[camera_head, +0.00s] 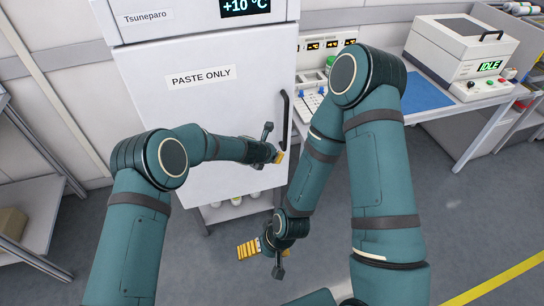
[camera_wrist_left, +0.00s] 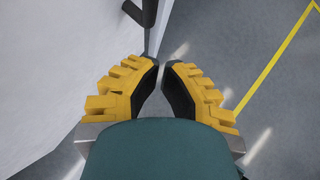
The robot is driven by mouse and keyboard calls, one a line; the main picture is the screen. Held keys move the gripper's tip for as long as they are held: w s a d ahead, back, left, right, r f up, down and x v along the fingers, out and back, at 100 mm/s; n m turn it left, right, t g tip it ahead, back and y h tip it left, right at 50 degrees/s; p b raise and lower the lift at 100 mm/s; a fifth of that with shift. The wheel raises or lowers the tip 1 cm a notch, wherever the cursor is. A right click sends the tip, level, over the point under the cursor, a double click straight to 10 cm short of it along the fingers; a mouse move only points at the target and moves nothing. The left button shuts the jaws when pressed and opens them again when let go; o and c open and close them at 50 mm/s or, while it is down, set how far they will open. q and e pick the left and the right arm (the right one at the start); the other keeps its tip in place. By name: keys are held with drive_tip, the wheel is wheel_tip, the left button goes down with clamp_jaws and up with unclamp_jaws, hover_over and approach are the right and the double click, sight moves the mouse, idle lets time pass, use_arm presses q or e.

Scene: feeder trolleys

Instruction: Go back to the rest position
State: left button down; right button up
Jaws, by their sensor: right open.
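My left gripper (camera_head: 279,157) is in front of the white cabinet's door, just below the dark door handle (camera_head: 285,106). In the left wrist view its yellow fingers (camera_wrist_left: 161,68) stand apart with a gap, with nothing between them. The handle's dark lower end also shows there (camera_wrist_left: 149,12), beyond the fingertips and apart from them. My right gripper (camera_head: 248,248) is low over the grey floor, in front of the cabinet. Its yellow finger points left, it is open, and I see nothing held in it.
The white cabinet (camera_head: 158,118), marked "PASTE ONLY", stands close ahead, its door apparently closed. A bench with a blue mat (camera_head: 424,92) and a white machine (camera_head: 462,50) is at right. A shelf rack (camera_head: 33,208) is at left. Floor is free at lower right.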

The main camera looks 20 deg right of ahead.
use_arm(q)
drive_tip(key=s+a+r, duration=0.2)
drive_tip(key=s+r, duration=0.1)
drive_tip(key=r, duration=0.1)
drive_tip(key=shift+s+a+r, duration=0.35)
drive_tip(key=s+a+f+m+y, duration=0.1)
drive_tip(key=s+a+f+m, duration=0.25)
drive_tip(key=a, duration=0.25)
drive_tip(key=s+a+f+m+g+y, duration=0.1)
drive_tip(key=s+a+f+m, duration=0.1)
drive_tip(key=a+m, duration=0.35)
drive_tip(key=s+a+f+m+y, duration=0.1)
drive_tip(key=s+a+f+m, duration=0.15)
drive_tip(key=a, duration=0.45)
drive_tip(key=s+a+f+m+g, duration=0.1)
drive_tip(key=s+a+m+g, duration=0.1)
drive_tip(key=s+a+m, duration=0.9)
drive_tip(key=s+a, duration=0.2)
drive_tip(key=s, duration=0.4)
drive_tip(key=shift+s+a+f+y, duration=0.25)
drive_tip(key=shift+s+a+y, duration=0.05)
drive_tip(key=shift+s+y, duration=0.1)
drive_tip(key=shift+d, duration=0.1)
